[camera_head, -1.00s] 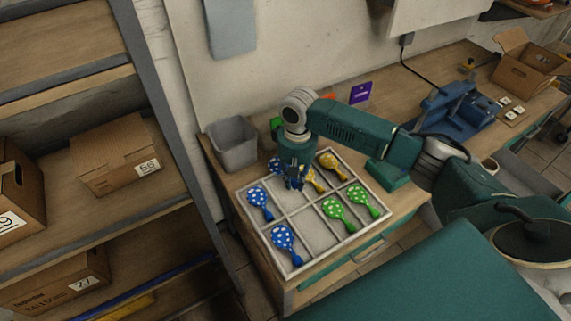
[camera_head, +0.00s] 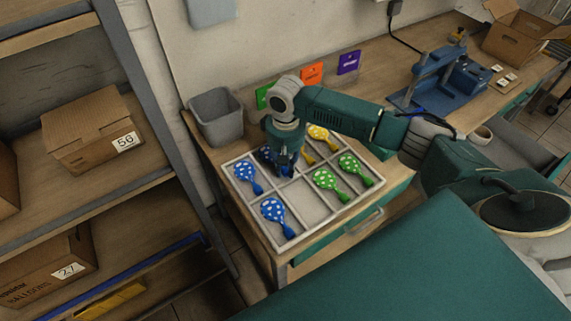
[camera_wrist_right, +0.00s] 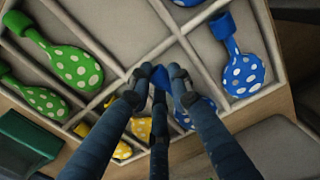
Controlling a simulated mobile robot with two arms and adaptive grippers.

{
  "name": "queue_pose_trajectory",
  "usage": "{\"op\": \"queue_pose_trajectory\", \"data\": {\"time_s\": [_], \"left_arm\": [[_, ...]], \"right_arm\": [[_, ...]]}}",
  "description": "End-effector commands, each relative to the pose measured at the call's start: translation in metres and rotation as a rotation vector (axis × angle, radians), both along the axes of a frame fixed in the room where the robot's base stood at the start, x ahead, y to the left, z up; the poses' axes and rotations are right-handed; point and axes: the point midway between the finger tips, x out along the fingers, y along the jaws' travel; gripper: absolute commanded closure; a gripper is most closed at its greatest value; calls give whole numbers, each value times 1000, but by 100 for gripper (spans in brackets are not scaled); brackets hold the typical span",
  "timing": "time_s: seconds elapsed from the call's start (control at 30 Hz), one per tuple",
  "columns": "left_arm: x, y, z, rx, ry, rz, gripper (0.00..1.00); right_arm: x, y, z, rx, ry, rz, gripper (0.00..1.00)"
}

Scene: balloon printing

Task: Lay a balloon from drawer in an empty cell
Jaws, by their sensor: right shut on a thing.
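A divided tray (camera_head: 282,246) lies on the bench, with polka-dot balloons in its cells. My right gripper (camera_head: 286,172) points down over it. In the right wrist view, its fingers (camera_wrist_right: 160,76) are shut on the blue neck of a blue balloon (camera_wrist_right: 197,111), whose body is partly hidden behind the fingers; I cannot tell whether it touches the tray. Two other blue balloons lie at the left (camera_head: 246,176) and front left (camera_head: 274,211). Green balloons (camera_head: 328,181) and yellow balloons (camera_head: 318,132) lie to the right and behind. A middle front cell (camera_head: 305,200) is empty. My left gripper is out of view.
A grey bin (camera_head: 217,117) stands behind the tray's left corner. Green, orange (camera_head: 312,73) and purple (camera_head: 349,62) cards stand by the wall. A blue device (camera_head: 445,88) is at the right. Shelves with boxes (camera_head: 95,130) are at the left.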

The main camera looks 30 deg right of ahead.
Motion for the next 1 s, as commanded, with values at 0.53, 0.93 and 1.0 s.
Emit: {"op": "queue_pose_trajectory", "data": {"time_s": [0.53, 0.93, 1.0], "left_arm": [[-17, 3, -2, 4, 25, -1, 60], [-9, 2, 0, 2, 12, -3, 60], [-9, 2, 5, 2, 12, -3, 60]], "right_arm": [[-1, 0, -16, 0, 3, 0, 67], [-1, 1, -15, 1, 4, 1, 59], [-1, 1, -10, 1, 3, 1, 59]]}}
